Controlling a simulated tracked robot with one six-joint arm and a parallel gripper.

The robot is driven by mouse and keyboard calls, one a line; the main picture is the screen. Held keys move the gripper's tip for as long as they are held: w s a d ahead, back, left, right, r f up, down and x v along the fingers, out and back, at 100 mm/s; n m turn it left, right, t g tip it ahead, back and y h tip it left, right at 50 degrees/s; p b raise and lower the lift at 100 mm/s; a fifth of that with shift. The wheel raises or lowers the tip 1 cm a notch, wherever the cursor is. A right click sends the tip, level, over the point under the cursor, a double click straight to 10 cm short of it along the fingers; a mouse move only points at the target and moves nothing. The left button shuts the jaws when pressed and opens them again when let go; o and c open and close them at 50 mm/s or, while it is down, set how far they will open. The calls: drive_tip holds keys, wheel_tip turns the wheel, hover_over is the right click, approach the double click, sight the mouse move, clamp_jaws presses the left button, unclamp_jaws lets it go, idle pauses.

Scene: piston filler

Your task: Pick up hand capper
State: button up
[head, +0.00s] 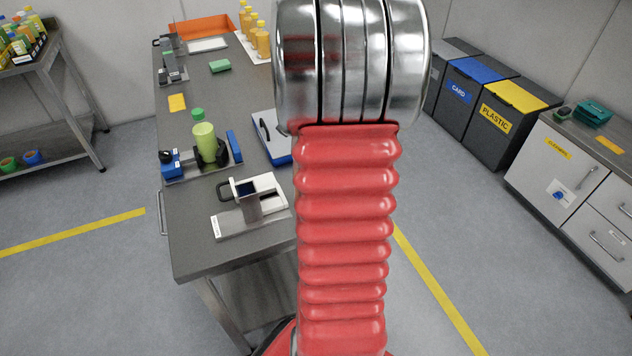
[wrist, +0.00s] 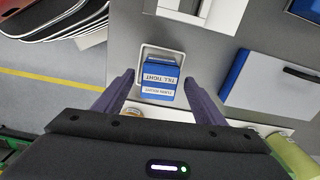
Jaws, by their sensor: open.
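The hand capper looks to be the blue block (wrist: 160,78) in the wrist view, with white labels reading "TURN RIGHT" and "TILL TIGHT" upside down. A thin pale square outline surrounds part of it on the grey worktop. My gripper (wrist: 160,82) is open, with one dark finger on each side of the block and visible gaps. I cannot tell how far above it the fingertips are. In the head view my red and silver arm hides the block and the gripper.
A green bottle (wrist: 292,155) stands at lower right. A white box (wrist: 203,12) sits above. In the head view the worktop's (head: 195,250) near left corner is clear.

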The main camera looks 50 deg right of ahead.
drive_tip(key=shift+f, duration=0.45)
drive_tip(key=c, duration=1.4)
